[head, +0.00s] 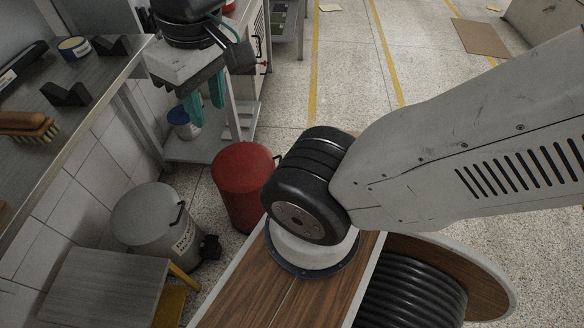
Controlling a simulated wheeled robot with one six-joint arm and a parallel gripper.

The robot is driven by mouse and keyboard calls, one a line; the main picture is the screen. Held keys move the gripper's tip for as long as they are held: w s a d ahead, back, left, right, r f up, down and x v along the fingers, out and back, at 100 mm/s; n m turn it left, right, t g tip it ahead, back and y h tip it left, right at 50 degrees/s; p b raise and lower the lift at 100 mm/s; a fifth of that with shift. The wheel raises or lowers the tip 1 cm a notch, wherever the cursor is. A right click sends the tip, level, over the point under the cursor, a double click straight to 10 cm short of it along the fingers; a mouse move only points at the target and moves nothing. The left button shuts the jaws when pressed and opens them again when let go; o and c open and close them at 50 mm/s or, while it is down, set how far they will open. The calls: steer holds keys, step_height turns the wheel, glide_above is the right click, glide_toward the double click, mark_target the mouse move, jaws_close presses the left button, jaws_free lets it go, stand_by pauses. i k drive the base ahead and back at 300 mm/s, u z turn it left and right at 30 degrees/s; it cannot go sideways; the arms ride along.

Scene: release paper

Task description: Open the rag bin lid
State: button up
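Two round bins stand on the floor left of my base. One is a red bin (240,193) with a red lid and a dark handle at its right side. I cannot tell for sure which one is the rag bin. My arm reaches out past the right edge, and my gripper is not in view.
A low grey-topped table (105,285) stands in front of the grey bin. A workbench (75,95) with a brush runs along the left wall. A stand (205,145) with teal gloves is behind the red bin. Speckled floor (350,70) is open beyond.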

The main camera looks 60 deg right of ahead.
mark_target(246, 164)
steer(key=k, duration=0.5)
steer(key=z, duration=1)
steer(key=i, duration=0.5)
steer(key=u, duration=0.05)
